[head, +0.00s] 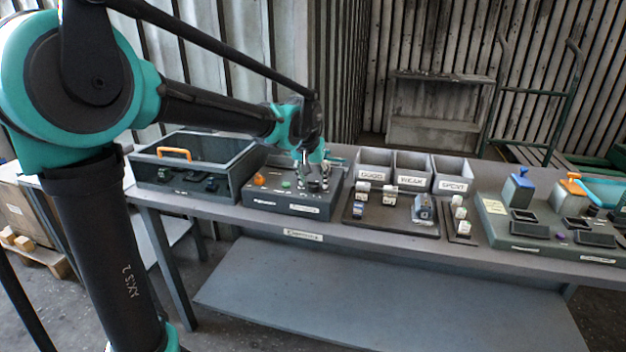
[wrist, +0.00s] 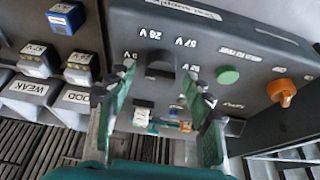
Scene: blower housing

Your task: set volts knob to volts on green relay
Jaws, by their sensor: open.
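The tester box (head: 290,208) stands on the bench. In the wrist view its volts knob (wrist: 160,69) is dark, with the marks 26 V, 57 V, 12 V and a partly hidden one around it. A small white-and-green block (wrist: 142,116), perhaps the green relay, sits beyond the knob; I cannot read its label. My gripper (wrist: 160,78) is open, with one finger on each side of the knob and nothing clearly held. In the head view my gripper (head: 314,167) is over the right part of the box; contact with the knob cannot be told.
The box also bears a green button (wrist: 228,75) and an orange knob (wrist: 282,93). To the right are a dark tray (head: 390,220) with several relays, labelled bins (head: 413,172) and another station (head: 550,235).

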